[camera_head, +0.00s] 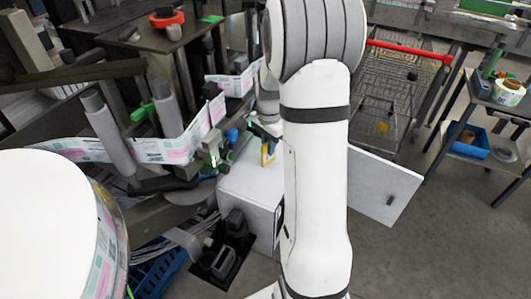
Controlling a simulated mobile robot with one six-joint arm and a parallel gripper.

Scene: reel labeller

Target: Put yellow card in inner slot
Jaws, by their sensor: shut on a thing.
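My gripper (265,138) is at the end of my white arm, just left of its thick link, over a white cabinet. It is shut on the small yellow card (267,155), which hangs below the fingers, seen nearly edge-on. The fingertips are small and partly hidden by my arm. The card appears above the white cabinet top, and I cannot tell whether it touches anything. I cannot make out the inner slot in this view.
The labeller with its printed web (160,150) and rollers stands on the left. The white cabinet (245,195) has an open door (385,187) on the right. A wire cart (390,95) and a side table with a blue bin (466,141) stand further right.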

